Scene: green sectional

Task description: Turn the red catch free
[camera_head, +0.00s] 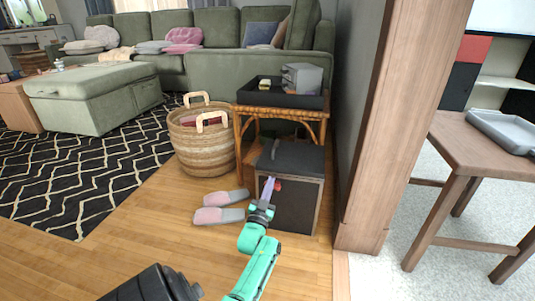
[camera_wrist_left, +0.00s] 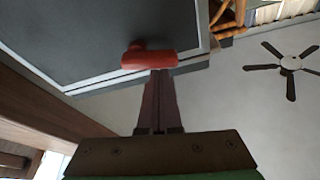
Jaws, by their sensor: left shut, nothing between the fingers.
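The red catch (camera_head: 278,185) sits near the upper part of the front of a dark, wood-edged box (camera_head: 298,212) on the floor. In the left wrist view the catch (camera_wrist_left: 148,60) is a red rounded bar with a small knob, near the edge of the box's dark panel (camera_wrist_left: 90,35). My left gripper (camera_head: 269,182) is shut and empty, with its fingertips right at the catch. In the left wrist view the closed fingertips (camera_wrist_left: 160,74) meet the lower right part of the bar; I cannot tell whether they touch it. My right gripper is not in view.
A rattan side table (camera_head: 280,112) with a black tray stands behind the box. A woven basket (camera_head: 203,145) and pink-grey slippers (camera_head: 219,215) are to the left. A wooden post (camera_head: 385,150) rises close on the right.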

